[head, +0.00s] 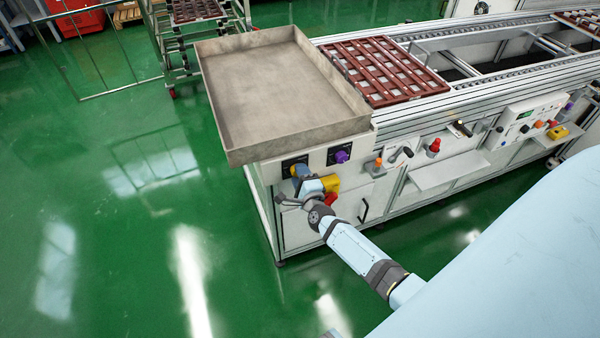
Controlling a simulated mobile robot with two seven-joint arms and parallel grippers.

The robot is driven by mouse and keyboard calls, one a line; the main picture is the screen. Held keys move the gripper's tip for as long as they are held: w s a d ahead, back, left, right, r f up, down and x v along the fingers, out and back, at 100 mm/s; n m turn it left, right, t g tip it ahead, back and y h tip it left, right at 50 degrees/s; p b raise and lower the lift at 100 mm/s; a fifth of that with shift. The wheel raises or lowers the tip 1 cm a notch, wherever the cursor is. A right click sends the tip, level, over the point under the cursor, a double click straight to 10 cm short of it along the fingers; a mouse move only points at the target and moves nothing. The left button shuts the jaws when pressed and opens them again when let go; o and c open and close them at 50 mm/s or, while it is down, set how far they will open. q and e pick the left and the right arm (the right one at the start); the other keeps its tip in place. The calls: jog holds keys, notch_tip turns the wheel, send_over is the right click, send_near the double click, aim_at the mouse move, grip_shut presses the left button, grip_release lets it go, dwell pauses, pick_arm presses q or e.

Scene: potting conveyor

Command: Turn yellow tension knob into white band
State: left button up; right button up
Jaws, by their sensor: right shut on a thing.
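The yellow tension knob (301,169) sits on a dark dial plate (288,166) at the left end of the machine's front panel. My right gripper (299,176) reaches up to it from below and is shut on the knob, covering much of it. The knob's pointer and the white band on the dial cannot be made out at this size and behind the gripper. My left gripper is not in view.
A yellow box (331,183) with a red part (330,199) is close right of my gripper. A purple knob (341,157) is right of the dial. A grey tray (233,140) overhangs above. Green floor (130,230) lies clear at left.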

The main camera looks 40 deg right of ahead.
jog(key=shift+n, duration=0.6)
jog(key=shift+n+p, duration=0.3)
jog(key=o, duration=0.9)
jog(key=v, duration=1.4)
jog(key=shift+w+a, duration=0.1)
